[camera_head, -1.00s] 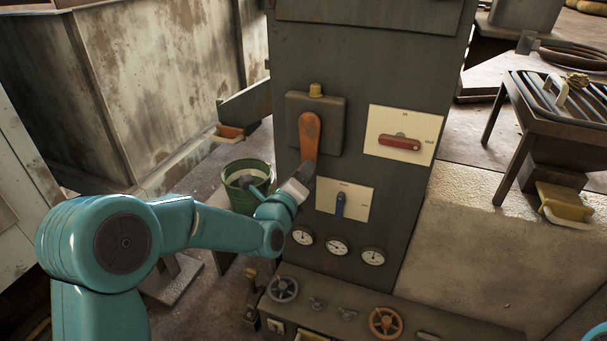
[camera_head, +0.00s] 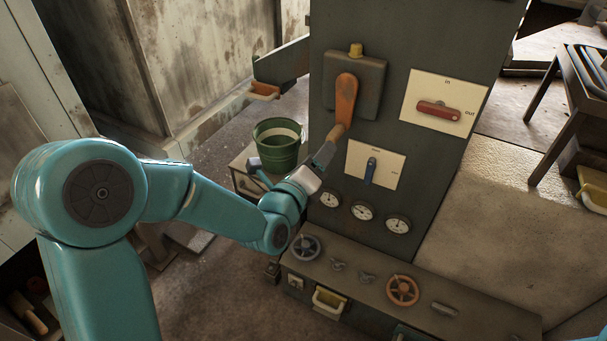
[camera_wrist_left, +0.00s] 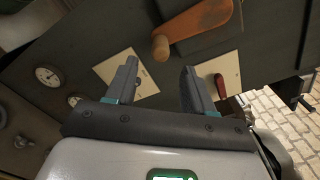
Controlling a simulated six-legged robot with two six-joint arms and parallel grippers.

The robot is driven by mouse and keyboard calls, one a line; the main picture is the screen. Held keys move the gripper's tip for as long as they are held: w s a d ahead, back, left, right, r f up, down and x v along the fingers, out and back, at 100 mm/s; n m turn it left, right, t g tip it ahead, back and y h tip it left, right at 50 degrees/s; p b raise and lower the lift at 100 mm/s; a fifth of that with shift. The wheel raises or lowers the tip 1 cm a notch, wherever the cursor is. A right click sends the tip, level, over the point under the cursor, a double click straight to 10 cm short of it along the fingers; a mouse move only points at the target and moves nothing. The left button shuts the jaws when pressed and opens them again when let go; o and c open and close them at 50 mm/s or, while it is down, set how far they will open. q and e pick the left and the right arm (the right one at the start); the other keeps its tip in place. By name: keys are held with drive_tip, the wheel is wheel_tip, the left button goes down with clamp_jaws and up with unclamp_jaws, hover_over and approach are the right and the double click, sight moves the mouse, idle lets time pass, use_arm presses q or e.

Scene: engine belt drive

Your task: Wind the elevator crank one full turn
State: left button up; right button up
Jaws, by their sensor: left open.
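The crank is an orange, worn arm (camera_head: 346,98) on a dark square box high on the grey-green panel. It hangs downward, and its wooden handle (camera_head: 336,132) is at the lower end. My left gripper (camera_head: 326,152) is open, just below and left of the handle in the head view. In the wrist view the two fingers (camera_wrist_left: 158,75) are spread and empty, with the handle (camera_wrist_left: 160,48) beyond the gap between them. The orange crank arm (camera_wrist_left: 200,22) runs up to the right there. I cannot tell whether a finger touches the handle. My right gripper is not in view.
A red lever (camera_head: 437,109) on a white in/out plate and a blue lever (camera_head: 370,171) are close by on the panel. Gauges (camera_head: 362,211) sit below, above a ledge with handwheels (camera_head: 402,290). A green bucket (camera_head: 277,145) stands left of the panel.

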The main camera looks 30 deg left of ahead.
use_arm(q)
drive_tip(key=s+b, duration=0.3)
drive_tip(key=s, duration=0.4)
drive_tip(key=shift+a+b, duration=0.15)
drive_tip(key=shift+b, duration=0.2)
drive_tip(key=shift+s, duration=0.15)
